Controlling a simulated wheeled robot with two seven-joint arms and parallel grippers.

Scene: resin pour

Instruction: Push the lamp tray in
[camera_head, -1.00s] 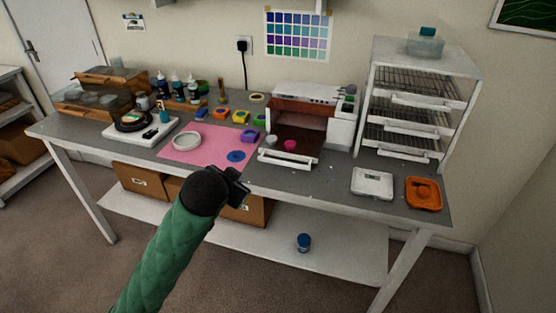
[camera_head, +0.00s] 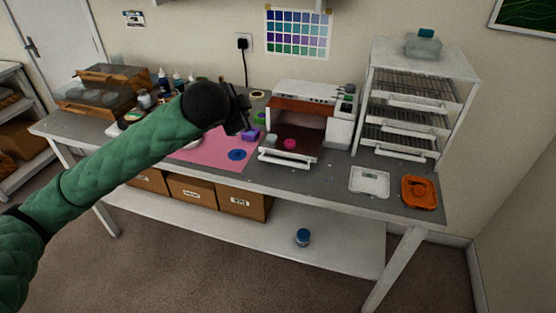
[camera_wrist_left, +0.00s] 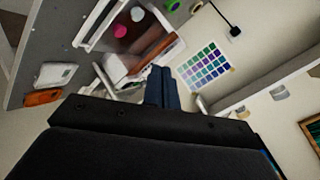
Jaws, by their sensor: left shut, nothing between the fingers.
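The white curing lamp (camera_head: 305,92) stands at the back of the table with an open front. Its tray (camera_head: 287,159) is out toward the table's front edge, with a white front and handle. A pink cup (camera_head: 289,144) and a pale cup (camera_head: 271,142) sit on it. The wrist view also shows the tray front (camera_wrist_left: 92,24) at the top left. My left gripper (camera_head: 243,112) is shut and empty, above the mat and left of the lamp, apart from the tray. Its fingers (camera_wrist_left: 162,88) show together in the wrist view. My right gripper is not in view.
A pink mat (camera_head: 205,152) lies left of the tray, partly behind my arm. A white scale (camera_head: 369,182) and an orange dish (camera_head: 419,192) lie to the right. A drying rack (camera_head: 410,100) stands at the back right. Bare grey table lies in front of the tray.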

